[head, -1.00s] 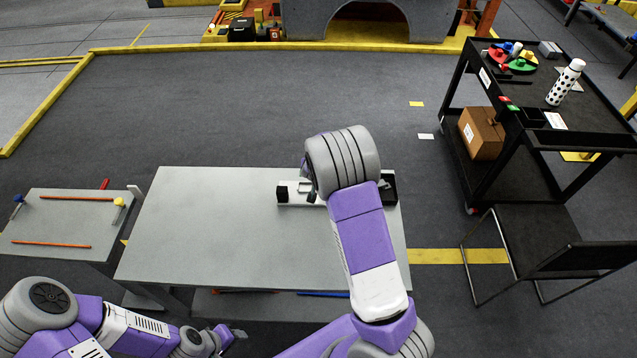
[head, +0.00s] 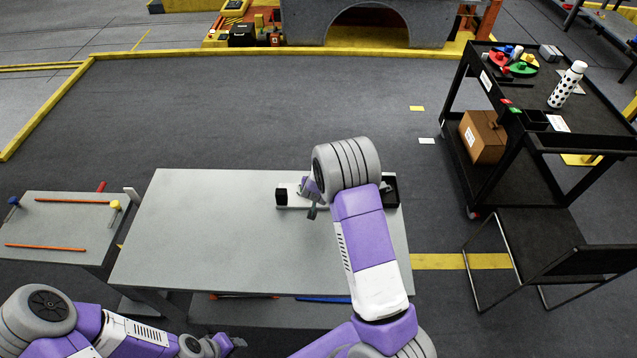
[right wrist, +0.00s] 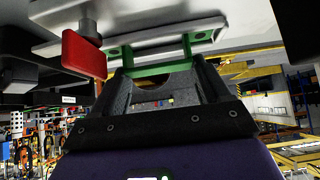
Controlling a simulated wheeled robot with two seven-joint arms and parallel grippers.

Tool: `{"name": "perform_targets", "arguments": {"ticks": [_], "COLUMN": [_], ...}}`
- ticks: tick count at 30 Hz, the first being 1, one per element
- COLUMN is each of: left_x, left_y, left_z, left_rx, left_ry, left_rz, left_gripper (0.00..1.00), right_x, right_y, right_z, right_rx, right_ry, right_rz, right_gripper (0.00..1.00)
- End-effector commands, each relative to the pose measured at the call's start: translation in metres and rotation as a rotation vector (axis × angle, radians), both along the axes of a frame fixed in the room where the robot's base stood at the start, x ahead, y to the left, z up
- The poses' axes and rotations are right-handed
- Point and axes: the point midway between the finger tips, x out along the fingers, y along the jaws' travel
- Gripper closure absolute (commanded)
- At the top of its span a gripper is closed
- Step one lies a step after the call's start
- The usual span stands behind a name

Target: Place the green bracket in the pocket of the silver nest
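In the right wrist view the green bracket (right wrist: 150,69) lies against the silver nest (right wrist: 160,50), with green end parts showing on both sides of the silver. I cannot tell whether it is fully in the pocket. My right gripper (right wrist: 162,76) has its dark fingers spread apart in front of the bracket, with no clear grip on it. In the head view the right gripper (head: 312,208) is at the fixture near the table's back right; the bracket is hidden there. My left gripper (head: 236,342) is low at the bottom edge, away from the table top, too small to read.
A red tab (right wrist: 84,52) stands beside the nest. A black block (head: 282,196) and a dark bin (head: 390,188) flank the fixture on the grey table (head: 200,230). The table's left and middle are clear. A side table (head: 50,230) and black cart (head: 540,125) stand apart.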

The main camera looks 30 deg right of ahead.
Motion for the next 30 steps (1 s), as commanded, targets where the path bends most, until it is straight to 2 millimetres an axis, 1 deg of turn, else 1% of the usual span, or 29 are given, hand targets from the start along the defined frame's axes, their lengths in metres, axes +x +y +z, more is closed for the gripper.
{"name": "perform_targets", "arguments": {"ticks": [1, 4, 12, 16, 20, 27, 30], "left_x": [0.0, 0.0, 0.0, 0.0, 0.0, 0.0, 0.0], "left_y": [0.0, 0.0, 0.0, 0.0, 0.0, 0.0, 0.0], "left_z": [0.0, 0.0, 0.001, 0.005, 0.008, 0.02, 0.024], "left_rx": [0.0, 0.0, 0.0, 0.0, 0.0, 0.0, 0.0], "left_ry": [0.0, 0.0, 0.0, 0.0, 0.0, 0.0, 0.0], "left_rz": [0.0, 0.0, 0.0, 0.0, 0.0, 0.0, 0.0], "left_gripper": [0.57, 0.57, 0.57, 0.57, 0.57, 0.57, 0.57], "right_x": [0.0, 0.0, 0.0, -0.001, -0.014, -0.045, -0.056], "right_y": [0.0, 0.0, 0.0, 0.001, 0.01, 0.029, 0.034], "right_z": [0.0, 0.0, 0.001, 0.008, 0.025, 0.065, 0.078], "right_rx": [0.001, 0.001, 0.001, 0.001, 0.001, 0.001, 0.002], "right_ry": [0.001, 0.001, 0.001, 0.0, 0.0, -0.001, 0.0], "right_rz": [0.0, 0.0, 0.0, 0.001, 0.002, 0.003, 0.001], "right_gripper": [0.15, 0.0, 0.0, 0.0, 0.0, 0.0, 0.0]}}
